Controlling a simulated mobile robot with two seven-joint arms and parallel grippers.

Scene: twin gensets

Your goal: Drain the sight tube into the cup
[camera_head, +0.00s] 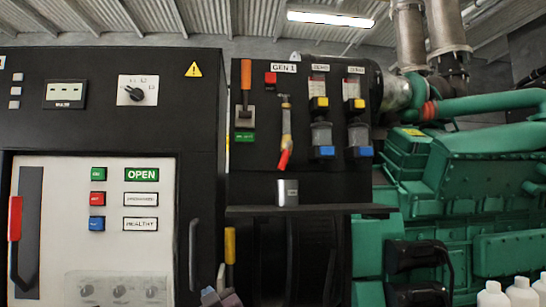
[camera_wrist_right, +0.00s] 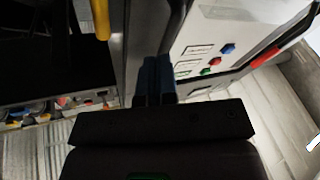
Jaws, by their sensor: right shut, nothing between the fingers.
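Each has a yellow block above a clear bowl and a blue piece at the bottom. A small grey metal cup (camera_head: 287,192) stands upright on the black shelf (camera_head: 330,209), below and left of both. My right gripper (camera_head: 220,298) is low at the bottom edge, well below the cup; its dark fingers (camera_wrist_right: 153,78) are shut and empty. My left gripper is out of view.
A yellow handle (camera_head: 230,245) and a black cabinet handle (camera_head: 193,255) stand close to my right gripper. The green engine (camera_head: 480,180) and white bottles (camera_head: 522,292) are at the right.

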